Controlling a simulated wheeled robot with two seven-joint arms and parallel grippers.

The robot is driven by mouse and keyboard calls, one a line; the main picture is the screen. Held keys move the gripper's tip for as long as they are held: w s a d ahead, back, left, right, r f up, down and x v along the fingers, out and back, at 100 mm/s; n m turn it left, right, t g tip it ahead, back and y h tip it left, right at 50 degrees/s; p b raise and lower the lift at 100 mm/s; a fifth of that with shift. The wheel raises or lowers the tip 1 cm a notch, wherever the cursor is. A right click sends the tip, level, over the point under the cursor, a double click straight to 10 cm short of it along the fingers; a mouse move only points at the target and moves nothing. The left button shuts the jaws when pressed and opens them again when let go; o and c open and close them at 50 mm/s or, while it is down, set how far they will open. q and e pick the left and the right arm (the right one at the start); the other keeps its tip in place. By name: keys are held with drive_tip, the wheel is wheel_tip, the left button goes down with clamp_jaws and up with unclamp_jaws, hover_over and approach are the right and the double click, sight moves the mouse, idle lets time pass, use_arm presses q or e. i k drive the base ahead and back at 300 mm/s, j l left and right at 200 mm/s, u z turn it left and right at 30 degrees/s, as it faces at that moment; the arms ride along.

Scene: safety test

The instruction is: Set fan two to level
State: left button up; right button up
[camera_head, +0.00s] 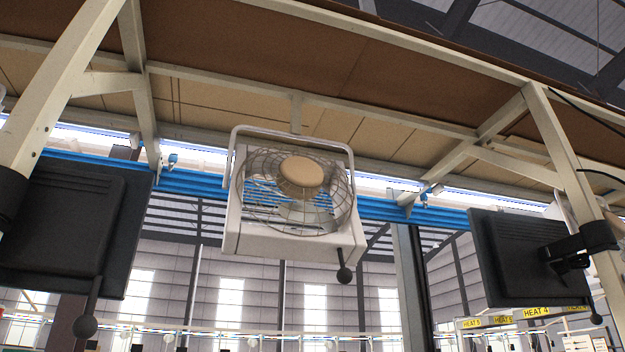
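One fan (300,190) hangs in the middle of the head view, seen from below. It has a pale square housing, a round wire grille and a tan hub. A white U-shaped bracket (235,140) goes around its upper side. A dark rod with a ball end, the fan's lever (344,273), hangs from the housing's lower right corner. The grille faces me and downward, so the fan looks tilted; its exact angle I cannot tell. No number shows on it. Neither of my grippers is in view, and nothing touches the fan.
A dark panel (60,225) with a ball-ended rod hangs at left, and another dark panel (515,255) at right. Pale frame posts (560,150) and a blue rail (400,210) surround the fan. Yellow HEAT signs (536,311) show far off. Space below the fan looks clear.

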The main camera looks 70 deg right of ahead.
sight(299, 177)
drive_tip(key=i+j+z, duration=0.1)
drive_tip(key=z, duration=2.05)
